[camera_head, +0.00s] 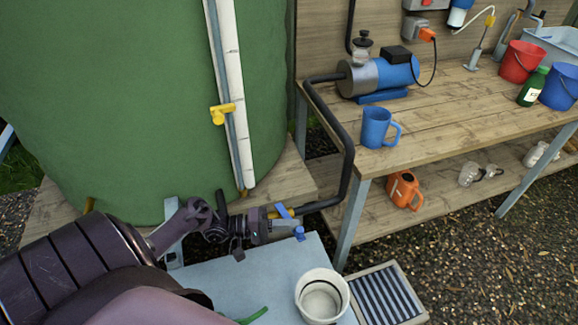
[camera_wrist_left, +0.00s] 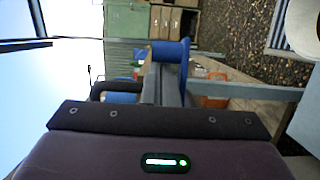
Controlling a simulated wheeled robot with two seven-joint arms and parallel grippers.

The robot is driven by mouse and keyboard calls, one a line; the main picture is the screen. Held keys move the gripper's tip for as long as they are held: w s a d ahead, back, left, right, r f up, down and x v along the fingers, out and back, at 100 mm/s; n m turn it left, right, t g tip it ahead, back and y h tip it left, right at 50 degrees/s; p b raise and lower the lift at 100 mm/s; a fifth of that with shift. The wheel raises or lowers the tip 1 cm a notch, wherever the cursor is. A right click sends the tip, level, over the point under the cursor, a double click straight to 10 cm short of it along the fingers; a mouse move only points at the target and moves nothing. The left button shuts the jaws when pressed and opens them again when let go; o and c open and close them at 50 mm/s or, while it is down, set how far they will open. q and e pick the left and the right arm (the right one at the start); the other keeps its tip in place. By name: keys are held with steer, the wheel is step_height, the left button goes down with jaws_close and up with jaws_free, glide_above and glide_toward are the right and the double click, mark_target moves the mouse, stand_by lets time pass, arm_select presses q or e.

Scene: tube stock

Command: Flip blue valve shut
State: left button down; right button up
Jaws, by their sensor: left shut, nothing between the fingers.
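The blue valve handle (camera_head: 283,211) shows at brass-coloured fittings on the pipe low in front of the green tank, close to the end of my left gripper (camera_head: 290,228). That gripper is shut and empty. A second blue piece (camera_head: 299,233) shows at its tip; I cannot tell whether it belongs to the valve. In the left wrist view a blue piece (camera_wrist_left: 170,53) shows just beyond the gripper. The gripper hides part of the valve, so its lever angle and any contact are unclear. My right gripper is not in view.
A black hose (camera_head: 345,160) runs to the pump (camera_head: 380,75) on the wooden bench (camera_head: 450,115). A white bucket (camera_head: 322,296) stands below, beside a drain grate (camera_head: 388,295).

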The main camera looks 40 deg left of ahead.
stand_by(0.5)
arm_select(q)
step_height(320, 180, up, 20)
steer(key=p, duration=0.4)
steer(key=shift+p, duration=0.35)
